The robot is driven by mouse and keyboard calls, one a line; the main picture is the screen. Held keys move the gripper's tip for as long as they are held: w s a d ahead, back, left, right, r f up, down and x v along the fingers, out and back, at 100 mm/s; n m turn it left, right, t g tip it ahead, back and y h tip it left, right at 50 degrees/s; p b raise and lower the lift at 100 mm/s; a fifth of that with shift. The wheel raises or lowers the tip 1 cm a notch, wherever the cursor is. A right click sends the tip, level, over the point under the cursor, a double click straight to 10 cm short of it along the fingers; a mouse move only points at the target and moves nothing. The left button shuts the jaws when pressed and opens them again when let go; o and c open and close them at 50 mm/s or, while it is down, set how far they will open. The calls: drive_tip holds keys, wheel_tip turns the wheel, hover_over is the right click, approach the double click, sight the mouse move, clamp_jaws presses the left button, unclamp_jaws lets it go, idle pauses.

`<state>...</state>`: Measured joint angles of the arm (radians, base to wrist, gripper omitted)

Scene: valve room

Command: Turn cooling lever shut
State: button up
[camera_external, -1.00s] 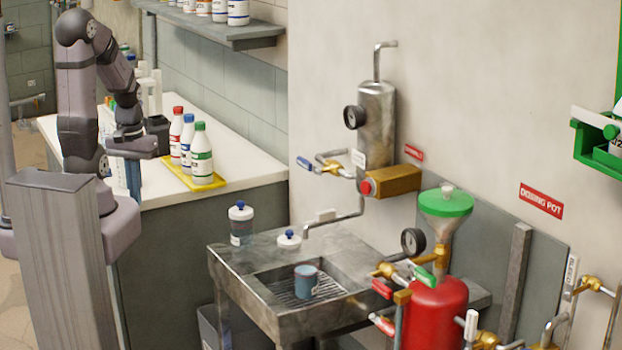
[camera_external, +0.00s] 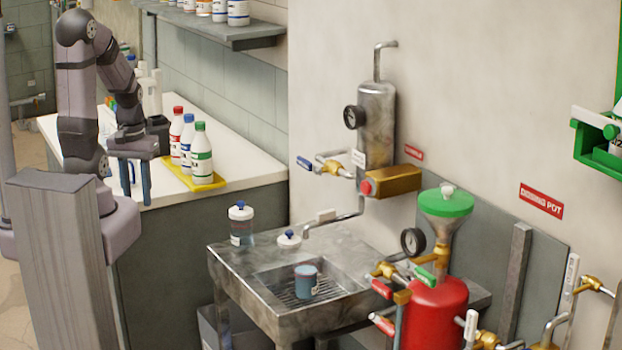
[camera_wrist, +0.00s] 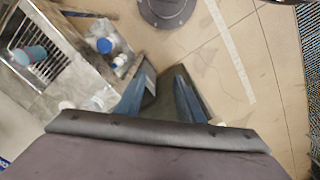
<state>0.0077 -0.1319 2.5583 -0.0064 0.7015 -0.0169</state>
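A blue-handled lever (camera_external: 305,163) sits on a brass valve (camera_external: 335,168), on the left of the steel cylinder (camera_external: 376,125) on the wall. I take it for the cooling lever, but no readable label confirms this. My gripper (camera_external: 137,192) hangs at the left beside the white counter, far from the lever, with its fingers pointing down. The lever cannot be made out in the wrist view.
A steel sink (camera_external: 230,258) with a blue mug (camera_external: 306,281) stands below the valve. A blue-capped jar (camera_external: 241,224) is on its left edge. A yellow tray (camera_external: 212,186) with bottles is right of my gripper. A red tank (camera_external: 434,312) stands right of the sink.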

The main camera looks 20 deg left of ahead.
drive_tip(key=w+d+f+n+t+h+b, duration=0.1)
drive_tip(key=w+d+f+n+t+b, duration=0.2)
drive_tip(key=w+d, duration=0.5)
drive_tip(key=n+t+h+b, duration=0.6)
drive_tip(key=n+t+b, duration=0.4)
drive_tip(key=t, duration=0.3)
approach(302, 164)
drive_tip(key=x, duration=0.3)
drive_tip(key=shift+p+x, duration=1.5)
drive_tip(key=shift+x, duration=2.35)
drive_tip(key=shift+d, duration=0.1)
clamp_jaws()
